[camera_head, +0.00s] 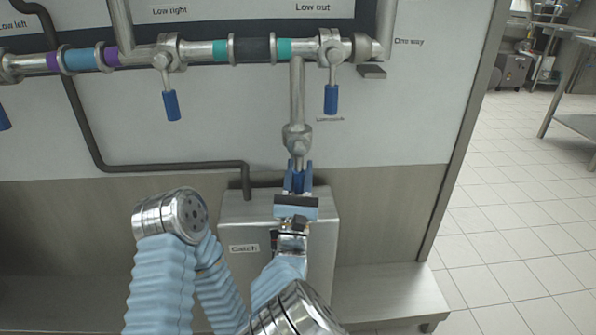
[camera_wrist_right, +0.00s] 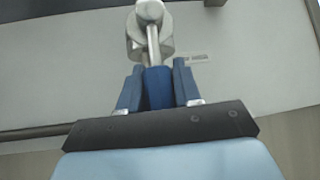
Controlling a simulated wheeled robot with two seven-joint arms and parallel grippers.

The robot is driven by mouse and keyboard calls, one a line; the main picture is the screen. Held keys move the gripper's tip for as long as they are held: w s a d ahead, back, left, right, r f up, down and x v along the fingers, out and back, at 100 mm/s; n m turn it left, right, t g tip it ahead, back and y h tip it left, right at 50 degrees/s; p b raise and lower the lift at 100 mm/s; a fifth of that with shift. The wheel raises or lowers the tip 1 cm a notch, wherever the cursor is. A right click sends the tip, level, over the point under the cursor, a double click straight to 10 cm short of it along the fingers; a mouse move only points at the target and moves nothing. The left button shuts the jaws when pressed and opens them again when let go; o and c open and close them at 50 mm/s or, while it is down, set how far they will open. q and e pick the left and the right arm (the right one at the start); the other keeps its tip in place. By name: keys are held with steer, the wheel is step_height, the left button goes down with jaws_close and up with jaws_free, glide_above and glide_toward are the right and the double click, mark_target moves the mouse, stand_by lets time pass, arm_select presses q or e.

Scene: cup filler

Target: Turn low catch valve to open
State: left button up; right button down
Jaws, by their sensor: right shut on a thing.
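The low catch valve (camera_head: 297,139) sits on the vertical pipe above the metal box labelled "Catch" (camera_head: 241,218) in the head view. Its metal body also shows in the right wrist view (camera_wrist_right: 150,27). Its blue handle (camera_wrist_right: 158,88) points down from the body, toward my wrist camera. My right gripper (camera_head: 298,178) is at this handle, with one blue finger on each side. In the right wrist view the fingers (camera_wrist_right: 158,90) are closed on the handle. My left gripper is not in view.
Two other valves with blue handles, one below "Low right" (camera_head: 171,104) and one below "Low out" (camera_head: 331,98), hang from the horizontal pipe above. A dark hose (camera_head: 165,166) runs left of the catch valve to the box. Open tiled floor (camera_head: 520,220) lies to the right.

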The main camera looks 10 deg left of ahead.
steer(key=shift+d+n+y, duration=0.15)
steer(key=shift+n+y, duration=0.25)
steer(key=shift+y, duration=0.1)
steer(key=c, duration=0.9)
jaws_free()
steer(key=shift+o, duration=0.2)
steer(key=shift+f, duration=0.1)
steer(key=b+v, duration=0.1)
steer(key=v, duration=1.2)
steer(key=shift+s+f, duration=0.25)
steer(key=shift+s, duration=0.05)
